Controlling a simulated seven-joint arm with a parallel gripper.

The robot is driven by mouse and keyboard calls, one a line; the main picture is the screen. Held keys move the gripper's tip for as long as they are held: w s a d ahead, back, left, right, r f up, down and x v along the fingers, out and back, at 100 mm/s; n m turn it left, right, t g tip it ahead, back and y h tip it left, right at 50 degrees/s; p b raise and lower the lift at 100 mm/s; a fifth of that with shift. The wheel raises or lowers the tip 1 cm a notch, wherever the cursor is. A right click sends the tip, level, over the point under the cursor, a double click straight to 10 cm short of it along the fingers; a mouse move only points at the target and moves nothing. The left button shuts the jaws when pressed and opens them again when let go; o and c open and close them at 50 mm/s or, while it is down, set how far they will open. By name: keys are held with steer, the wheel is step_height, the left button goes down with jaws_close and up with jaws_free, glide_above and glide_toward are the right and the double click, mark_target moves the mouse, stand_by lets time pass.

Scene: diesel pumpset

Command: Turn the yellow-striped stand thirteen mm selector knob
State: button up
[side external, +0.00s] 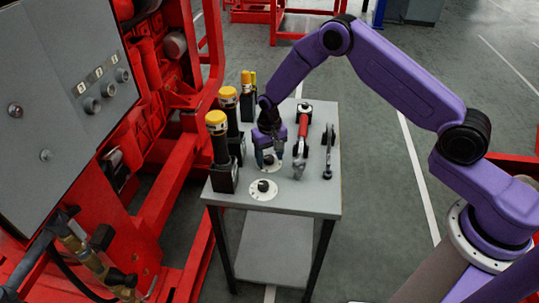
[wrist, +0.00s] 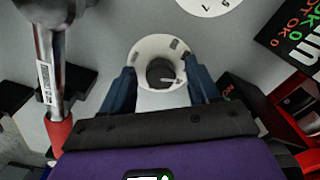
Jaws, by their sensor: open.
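A dark round selector knob (wrist: 160,72) on a white dial plate (wrist: 147,47) shows in the wrist view, between my two blue fingers. My gripper (wrist: 161,75) is open, with one finger on each side of the knob; I cannot tell whether either touches it. In the side view my gripper (side external: 270,163) points down over the far dial on the grey table and mostly hides its knob. I cannot read which size either dial bears.
Yellow-capped tools (side external: 217,140) stand in black holders along the table's left side. A red-handled tool (side external: 303,130) and a dark wrench (side external: 328,150) are on the right. A black OK/NOT OK display (wrist: 290,35) is near my right finger. A red machine (side external: 170,180) borders the table (side external: 310,200).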

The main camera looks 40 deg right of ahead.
steer(key=c, duration=1)
steer(key=shift+c, duration=0.2)
steer(key=shift+n, duration=0.3)
steer(key=n, duration=0.6)
steer(key=shift+d, duration=0.1)
steer(key=n, duration=0.3)
steer(key=shift+n, duration=0.3)
steer(key=shift+w+d+n, duration=0.1)
steer(key=shift+n, duration=1.6)
